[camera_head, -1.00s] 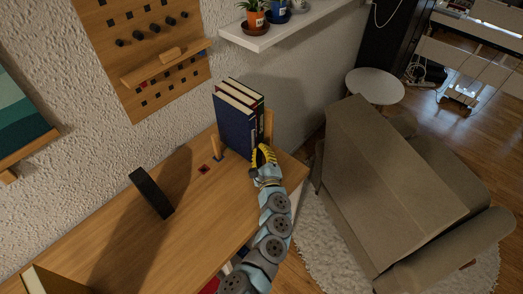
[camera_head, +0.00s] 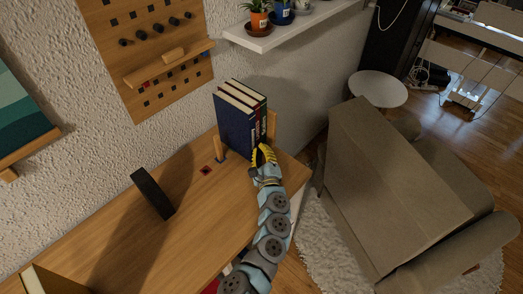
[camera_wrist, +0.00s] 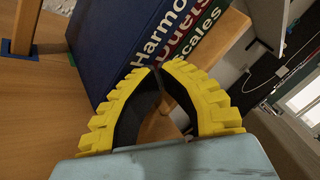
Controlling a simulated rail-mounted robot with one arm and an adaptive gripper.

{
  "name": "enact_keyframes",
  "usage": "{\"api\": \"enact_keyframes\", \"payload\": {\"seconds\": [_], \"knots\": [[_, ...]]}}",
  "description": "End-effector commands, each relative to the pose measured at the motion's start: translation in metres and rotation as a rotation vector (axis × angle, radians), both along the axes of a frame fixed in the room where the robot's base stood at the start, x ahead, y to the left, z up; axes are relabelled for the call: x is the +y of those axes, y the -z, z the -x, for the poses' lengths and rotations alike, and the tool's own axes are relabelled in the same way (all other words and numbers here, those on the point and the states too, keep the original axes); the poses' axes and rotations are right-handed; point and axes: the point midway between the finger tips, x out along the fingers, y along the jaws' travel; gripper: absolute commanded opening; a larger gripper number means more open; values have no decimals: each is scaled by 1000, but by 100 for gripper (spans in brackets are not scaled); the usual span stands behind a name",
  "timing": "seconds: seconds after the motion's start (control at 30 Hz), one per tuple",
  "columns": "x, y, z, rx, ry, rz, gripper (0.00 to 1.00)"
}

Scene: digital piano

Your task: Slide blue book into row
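The blue book (camera_head: 234,131) stands upright at the left end of a short row of books near the far right of the wooden top. In the wrist view the blue spine reads "Harmo" (camera_wrist: 148,45), next to "Duets" (camera_wrist: 178,35) and "Scales" (camera_wrist: 205,32); the spines look roughly even. My gripper (camera_head: 262,155) is at the spine side of the row, its yellow fingers (camera_wrist: 160,67) brought together with nothing visible between them. The tips are at or very near the spines; contact is unclear.
Wooden bookend posts stand left (camera_head: 220,147) and right (camera_head: 271,127) of the row. A dark upright block (camera_head: 152,193) stands farther left on the desk. A wall shelf with pots (camera_head: 270,38) hangs above. A sofa (camera_head: 400,185) is to the right.

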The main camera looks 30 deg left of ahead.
Motion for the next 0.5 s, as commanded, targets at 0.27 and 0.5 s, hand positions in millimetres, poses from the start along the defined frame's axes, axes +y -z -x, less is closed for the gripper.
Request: {"api": "enact_keyframes", "payload": {"seconds": [0.27,0.5], "knots": [[4,1,0,0,-1,0,0],[6,1,-1,0,-1,0,0]]}}
